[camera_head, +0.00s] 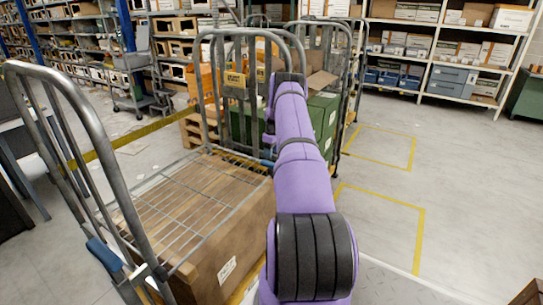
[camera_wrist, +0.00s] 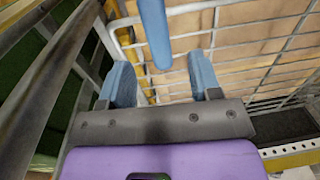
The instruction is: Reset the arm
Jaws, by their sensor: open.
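My purple arm (camera_head: 300,165) reaches forward over the right side of a roll cage. Its far end bends down behind the upper link, so the gripper is mostly hidden in the head view. In the wrist view my gripper (camera_wrist: 159,62) has its two blue fingers spread apart. A blue bar (camera_wrist: 154,28), like a cage handle, comes down from the top of the picture between the fingers. A gap shows on either side, and I cannot tell its depth relative to the fingertips.
The roll cage (camera_head: 62,85) holds a large brown box (camera_head: 235,235) under a wire shelf (camera_head: 185,200). More cages with a green crate (camera_head: 325,115) stand behind. Racks (camera_head: 440,50) line the back. Yellow-marked floor (camera_head: 385,205) at right is clear.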

